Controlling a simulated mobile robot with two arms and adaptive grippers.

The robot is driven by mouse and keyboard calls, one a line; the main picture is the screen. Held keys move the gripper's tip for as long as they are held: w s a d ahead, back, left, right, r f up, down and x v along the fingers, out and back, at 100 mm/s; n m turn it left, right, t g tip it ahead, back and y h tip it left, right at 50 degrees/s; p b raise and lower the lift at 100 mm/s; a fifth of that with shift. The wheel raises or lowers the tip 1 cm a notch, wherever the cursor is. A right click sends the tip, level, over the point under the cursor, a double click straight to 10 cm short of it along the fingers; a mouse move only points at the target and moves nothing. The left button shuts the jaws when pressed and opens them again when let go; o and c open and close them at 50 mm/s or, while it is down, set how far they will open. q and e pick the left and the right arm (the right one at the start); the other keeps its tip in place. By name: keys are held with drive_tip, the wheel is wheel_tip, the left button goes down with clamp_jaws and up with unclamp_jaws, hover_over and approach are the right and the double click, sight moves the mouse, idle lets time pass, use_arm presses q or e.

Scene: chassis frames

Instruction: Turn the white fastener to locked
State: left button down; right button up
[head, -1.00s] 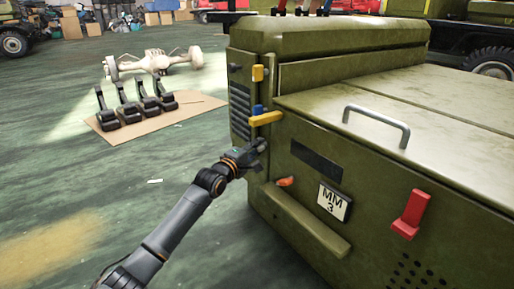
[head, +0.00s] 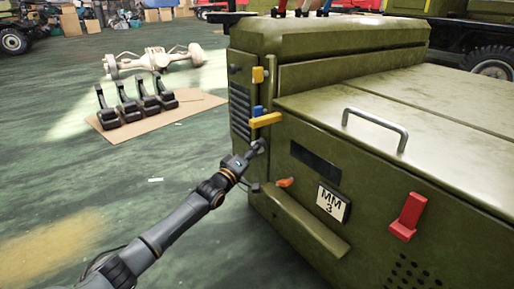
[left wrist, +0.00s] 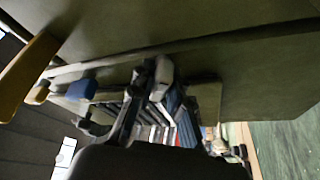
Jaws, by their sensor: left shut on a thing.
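The white fastener (left wrist: 161,72) shows in the left wrist view as a pale, rounded piece at the fingertips, against the green chassis body. My left gripper (left wrist: 150,88) is shut on it. In the head view my left gripper (head: 260,146) reaches the front left corner of the green body (head: 300,110), just below a yellow lever (head: 265,120). There the fastener is hidden behind the fingers, and its turn angle cannot be told. My right gripper is not in view.
A blue piece (head: 257,110) and another yellow piece (head: 257,75) sit above the gripper. An orange lever (head: 285,183), a red lever (head: 407,217) and a grey handle (head: 375,128) are on the body.

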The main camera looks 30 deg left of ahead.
use_arm(q)
drive_tip(key=m+h, duration=0.1)
drive_tip(key=m, duration=0.2)
drive_tip(key=m+t+h, duration=0.1)
drive_tip(key=m+h, duration=0.1)
drive_tip(key=m, duration=0.2)
drive_tip(key=shift+f+b, duration=0.1)
drive_tip(key=shift+b, duration=0.3)
drive_tip(key=m+h, duration=0.2)
drive_tip(key=m, duration=0.2)
drive_tip(key=m+h+b, duration=0.1)
drive_tip(key=m+h, duration=0.1)
drive_tip(key=m, duration=0.2)
drive_tip(key=shift+g, duration=0.4)
drive_tip(key=shift+m, duration=0.3)
drive_tip(key=c, duration=1.3)
unclamp_jaws()
drive_tip(key=v, duration=1.2)
drive_tip(key=shift+w, duration=0.1)
